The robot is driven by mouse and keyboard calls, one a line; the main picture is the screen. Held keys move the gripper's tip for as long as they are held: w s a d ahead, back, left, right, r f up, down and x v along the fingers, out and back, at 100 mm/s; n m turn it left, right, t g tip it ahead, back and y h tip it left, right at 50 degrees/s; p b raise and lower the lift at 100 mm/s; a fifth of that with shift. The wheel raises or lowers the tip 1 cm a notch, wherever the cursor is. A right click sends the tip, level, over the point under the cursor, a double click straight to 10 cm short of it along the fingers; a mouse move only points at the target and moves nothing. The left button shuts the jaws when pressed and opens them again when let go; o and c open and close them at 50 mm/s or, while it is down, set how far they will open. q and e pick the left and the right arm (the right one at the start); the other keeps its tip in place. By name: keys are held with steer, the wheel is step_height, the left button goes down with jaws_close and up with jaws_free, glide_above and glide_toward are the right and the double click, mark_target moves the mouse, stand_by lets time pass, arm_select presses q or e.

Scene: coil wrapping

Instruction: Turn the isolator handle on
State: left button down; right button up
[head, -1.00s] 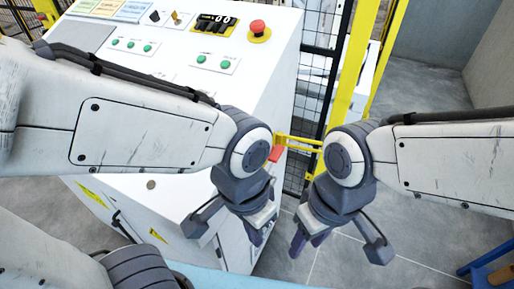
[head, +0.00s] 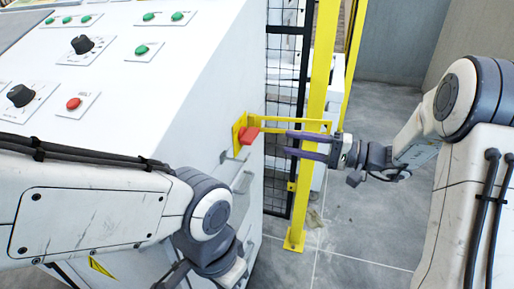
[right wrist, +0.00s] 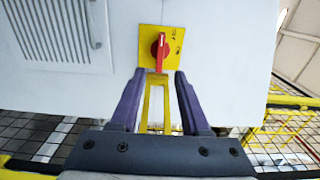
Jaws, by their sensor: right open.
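The red isolator handle (head: 248,135) sits on a yellow plate (head: 238,125) on the side of the white cabinet. In the right wrist view the handle (right wrist: 160,48) stands upright on its plate (right wrist: 175,36), with small markings too small to read. My right gripper (head: 290,144) is open, its two purple fingers pointing at the handle with a gap left between. In the right wrist view the open fingertips (right wrist: 160,73) lie just below the handle, one either side of its line. My left gripper (head: 230,272) is low in front of the cabinet, its fingers cut off by the frame.
The white cabinet (head: 190,100) carries knobs and buttons on its sloping top. A yellow bar frame (head: 295,121) extends near the plate and shows between my fingers in the wrist view. A yellow post (head: 318,110) and black mesh fence stand behind. Grey floor is clear at right.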

mark_target(256, 137)
steer(key=x, duration=0.9)
steer(key=shift+a, duration=0.4)
jaws_close()
